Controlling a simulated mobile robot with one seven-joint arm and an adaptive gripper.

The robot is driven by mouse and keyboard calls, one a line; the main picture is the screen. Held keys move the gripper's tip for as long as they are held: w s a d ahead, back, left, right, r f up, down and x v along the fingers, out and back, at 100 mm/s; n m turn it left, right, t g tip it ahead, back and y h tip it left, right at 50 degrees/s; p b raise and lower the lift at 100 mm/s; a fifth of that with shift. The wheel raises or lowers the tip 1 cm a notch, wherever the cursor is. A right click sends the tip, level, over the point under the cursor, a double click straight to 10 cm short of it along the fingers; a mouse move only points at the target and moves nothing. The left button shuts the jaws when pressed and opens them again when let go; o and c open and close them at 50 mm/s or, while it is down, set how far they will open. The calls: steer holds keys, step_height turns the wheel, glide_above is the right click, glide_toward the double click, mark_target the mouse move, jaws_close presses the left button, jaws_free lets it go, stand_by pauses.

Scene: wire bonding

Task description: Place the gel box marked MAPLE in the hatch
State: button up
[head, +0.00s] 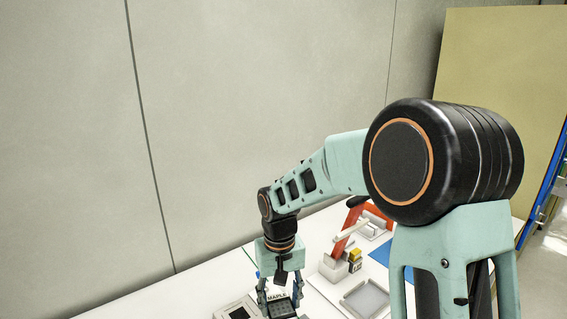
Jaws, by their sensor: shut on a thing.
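My gripper (280,301) points down and is shut on the gel box. I cannot tell whether the box is touching the surface below it. A pale device with a dark square opening (239,313) is just left of the gripper, cut by the lower picture edge. I cannot tell whether this is the hatch.
A white table (160,297) runs along a grey wall. Right of the gripper are a pale square tray (367,300), a red-orange and white machine (345,240), a small yellow item (355,255) and a blue mat (381,252). Bare table lies at the far left.

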steer(key=s+d+m+p, duration=0.1)
steer(key=d+m+p, duration=0.2)
steer(key=d, duration=1.1)
steer(key=shift+s+d+r, duration=0.15)
steer(key=shift+s+d, duration=0.05)
steer(key=shift+s, duration=0.2)
